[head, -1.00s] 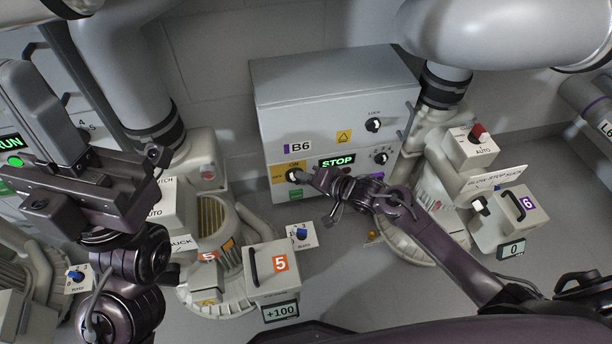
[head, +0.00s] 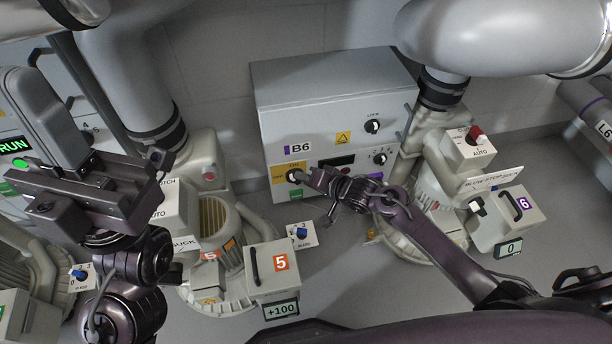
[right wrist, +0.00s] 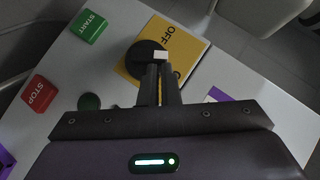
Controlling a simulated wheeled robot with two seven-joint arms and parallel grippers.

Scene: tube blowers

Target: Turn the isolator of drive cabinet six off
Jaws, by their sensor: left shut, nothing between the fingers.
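Drive cabinet B6 (head: 335,90) is a grey box against the wall in the head view. Its black isolator knob (right wrist: 147,57) sits on a yellow plate (right wrist: 180,42) marked OFF and, partly covered, ON. My right gripper (head: 307,178) is at this knob. In the right wrist view its fingers (right wrist: 159,72) are close together at the knob's pale-marked grip and partly hide it; the knob's exact angle is unclear. The cabinet's display (head: 337,161) is dark. My left gripper (head: 95,188) is shut and empty at the left, away from cabinet B6.
Green START (right wrist: 86,26) and red STOP (right wrist: 40,94) buttons lie near the isolator. Blower box 5 (head: 272,272) reads +100, and blower box 6 (head: 508,218) reads 0. A cabinet at far left shows RUN.

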